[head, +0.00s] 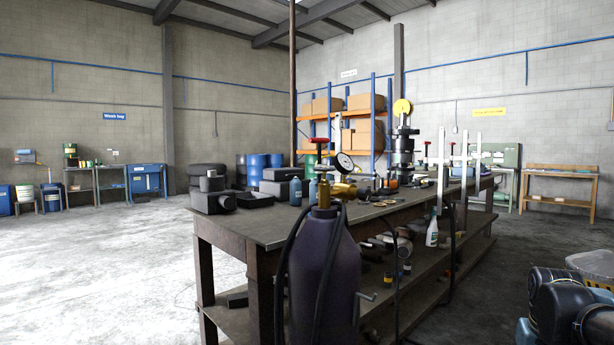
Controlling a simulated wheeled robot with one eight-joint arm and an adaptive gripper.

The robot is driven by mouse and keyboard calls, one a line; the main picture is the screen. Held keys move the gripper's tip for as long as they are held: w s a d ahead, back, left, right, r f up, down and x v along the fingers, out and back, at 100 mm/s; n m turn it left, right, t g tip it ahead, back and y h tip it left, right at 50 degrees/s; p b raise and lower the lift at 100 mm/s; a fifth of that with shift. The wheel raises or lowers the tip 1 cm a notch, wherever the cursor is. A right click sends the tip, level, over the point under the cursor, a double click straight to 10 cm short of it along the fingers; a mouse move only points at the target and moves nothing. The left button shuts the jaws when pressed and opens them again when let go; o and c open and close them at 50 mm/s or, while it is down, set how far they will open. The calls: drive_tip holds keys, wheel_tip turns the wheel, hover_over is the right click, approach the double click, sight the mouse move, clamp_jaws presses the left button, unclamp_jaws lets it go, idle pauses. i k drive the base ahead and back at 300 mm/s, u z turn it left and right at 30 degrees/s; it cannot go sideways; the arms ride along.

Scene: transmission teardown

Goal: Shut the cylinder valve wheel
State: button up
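A dark purple gas cylinder (325,268) stands upright in the foreground, in front of the near end of the workbench. A brass valve (323,194) sits on its top. Above the valve a red wheel (320,139) shows nearly edge-on on a thin upright stem. Whether the wheel is open or shut cannot be told. A round white-faced gauge (343,162) and brass regulator parts (342,191) sit right of the valve. A black hose hangs down the cylinder's side. My gripper is not in view; dark joints of my arm show at the lower right.
The long workbench (262,226) behind the cylinder holds dark castings (214,188), bottles and a tall gear stack (403,150). White posts (441,170) rise along its right side. A spray bottle (432,232) is at its right. Open floor lies left.

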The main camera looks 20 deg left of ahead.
sight(324, 170)
drive_tip(key=k, duration=0.9)
drive_tip(key=u, duration=0.05)
